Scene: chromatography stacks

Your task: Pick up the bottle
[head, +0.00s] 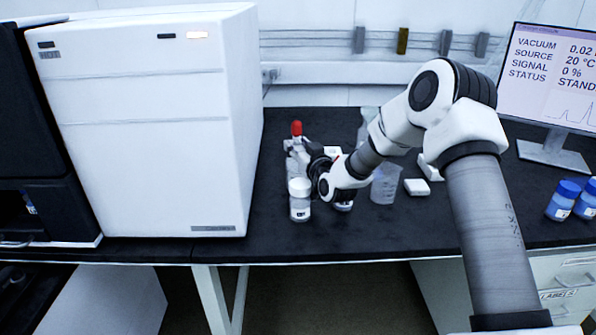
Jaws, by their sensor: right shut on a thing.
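A small clear bottle with a white cap and a pale label (300,207) is upright at the front middle of the dark bench. My right gripper (303,165) reaches in from the right, just behind and above this bottle. It is shut on the bottle, though the wrist and the viewing angle hide most of the finger contact. I cannot tell whether the bottle's base touches the bench. My left gripper is not in view.
Another small container (343,206) is partly hidden under my right wrist. A clear beaker (384,186) and a white block (416,187) stand to the right. A red-topped item (296,129) is behind. Blue-capped bottles (564,200) are far right; a large white instrument (150,130) is left.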

